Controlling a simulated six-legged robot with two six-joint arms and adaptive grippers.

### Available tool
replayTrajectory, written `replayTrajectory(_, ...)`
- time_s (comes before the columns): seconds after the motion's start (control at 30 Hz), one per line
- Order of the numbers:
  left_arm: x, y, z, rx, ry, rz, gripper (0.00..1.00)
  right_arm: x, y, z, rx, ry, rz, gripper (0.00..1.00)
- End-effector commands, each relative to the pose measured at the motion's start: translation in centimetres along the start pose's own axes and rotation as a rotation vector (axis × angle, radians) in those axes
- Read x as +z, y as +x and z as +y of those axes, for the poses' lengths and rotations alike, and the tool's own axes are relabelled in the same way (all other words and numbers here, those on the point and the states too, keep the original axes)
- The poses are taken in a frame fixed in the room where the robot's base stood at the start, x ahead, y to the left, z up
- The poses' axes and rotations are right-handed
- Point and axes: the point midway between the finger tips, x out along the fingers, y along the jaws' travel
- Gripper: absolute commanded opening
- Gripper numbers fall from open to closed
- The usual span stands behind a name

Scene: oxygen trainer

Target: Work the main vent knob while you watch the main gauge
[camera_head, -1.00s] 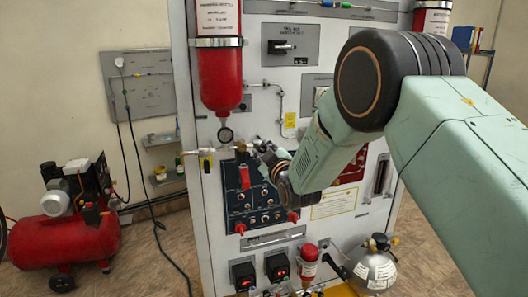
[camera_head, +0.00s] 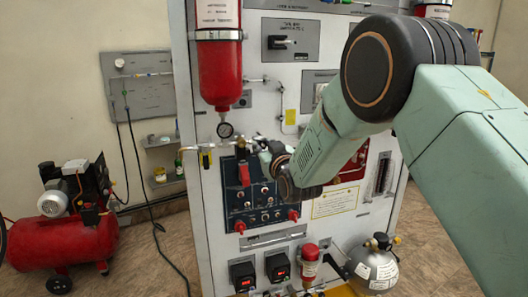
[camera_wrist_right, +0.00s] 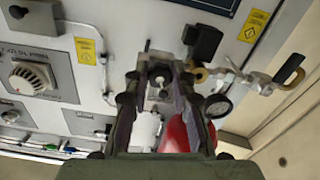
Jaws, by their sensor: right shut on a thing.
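The gauge (camera_head: 225,130), small and round with a pale face, hangs under the red cylinder at the panel's left; I take it for the main gauge. It also shows in the right wrist view (camera_wrist_right: 218,107), right of the fingers; its needle is too small to read. My right gripper (camera_head: 266,155) is at the panel, just right of and below the gauge. In the right wrist view my right gripper (camera_wrist_right: 160,82) is shut on a small metallic fitting (camera_wrist_right: 159,90), apparently the main vent knob. In the head view the wrist hides the knob. My left gripper is out of view.
The red cylinder (camera_head: 220,75) stands above the gauge. A dark switch panel (camera_head: 252,205) with red guards lies below the gripper. A red compressor (camera_head: 65,245) stands on the floor at left.

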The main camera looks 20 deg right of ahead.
Motion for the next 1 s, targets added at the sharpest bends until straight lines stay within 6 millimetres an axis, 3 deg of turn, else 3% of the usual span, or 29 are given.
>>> replayTrajectory(0.5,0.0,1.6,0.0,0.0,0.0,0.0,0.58,0.1,0.0,0.0,0.0,0.369,0.0,0.0)
replayTrajectory(1.0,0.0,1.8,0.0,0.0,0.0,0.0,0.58,0.1,0.0,0.1,0.001,0.464,-0.001,0.0)
